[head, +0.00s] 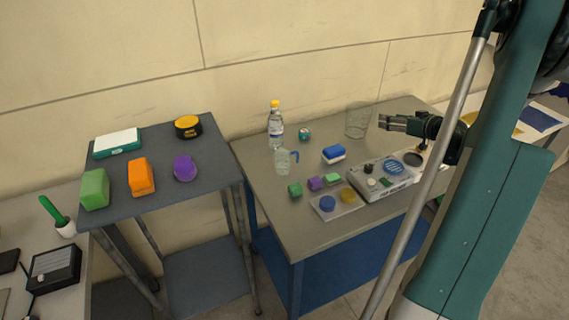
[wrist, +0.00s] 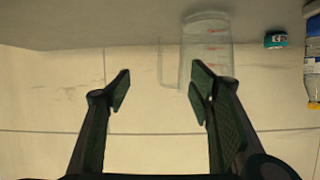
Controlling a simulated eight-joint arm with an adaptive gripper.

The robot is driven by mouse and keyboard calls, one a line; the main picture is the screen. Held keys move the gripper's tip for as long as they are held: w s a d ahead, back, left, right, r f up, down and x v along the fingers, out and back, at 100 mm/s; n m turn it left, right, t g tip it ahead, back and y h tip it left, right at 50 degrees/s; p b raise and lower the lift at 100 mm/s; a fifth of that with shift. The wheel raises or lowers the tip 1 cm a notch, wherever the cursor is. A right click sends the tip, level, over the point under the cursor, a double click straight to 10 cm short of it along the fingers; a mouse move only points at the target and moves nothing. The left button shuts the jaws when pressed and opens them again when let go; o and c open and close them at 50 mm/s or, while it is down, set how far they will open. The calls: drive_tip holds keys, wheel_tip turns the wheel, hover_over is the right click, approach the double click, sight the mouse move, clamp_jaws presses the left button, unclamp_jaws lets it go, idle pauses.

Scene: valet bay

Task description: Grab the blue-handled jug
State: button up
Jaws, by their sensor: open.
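The blue-handled jug (head: 282,162) is small and clear and stands upright on the grey table, its blue handle to the right in the head view. I do not see it in the wrist view. My gripper (head: 385,122) is to the right of it, above the table's far side. In the wrist view my gripper (wrist: 160,85) is open and empty. A larger clear jug (head: 357,121) stands just left of my fingers in the head view. In the upside-down wrist view this clear jug (wrist: 205,45) shows red marks and a colourless handle, partly behind one finger.
A bottle (head: 276,128) with a yellow cap stands behind the blue-handled jug. The front left of the table is clear.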

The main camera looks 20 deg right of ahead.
drive_tip(key=shift+r, duration=0.15)
wheel_tip(320, 180, up, 10)
drive_tip(key=w+a+f+m+g+y+p, duration=0.1)
drive_tip(key=w+a+g, duration=0.15)
drive_tip(key=a, duration=0.55)
drive_tip(key=w+a+f+m+g+y+p, duration=0.1)
drive_tip(key=w+a, duration=0.3)
drive_tip(key=a, duration=0.4)
wheel_tip(320, 180, up, 3)
drive_tip(key=m+g+h+p, duration=0.5)
drive_tip(key=m+g+p, duration=0.2)
drive_tip(key=m+p, duration=0.1)
hover_over(279, 165)
wheel_tip(279, 165, down, 13)
drive_tip(key=shift+w+d+r, duration=0.1)
drive_tip(key=shift+w+r, duration=0.05)
drive_tip(key=shift+r, duration=0.05)
drive_tip(key=shift+f, duration=0.1)
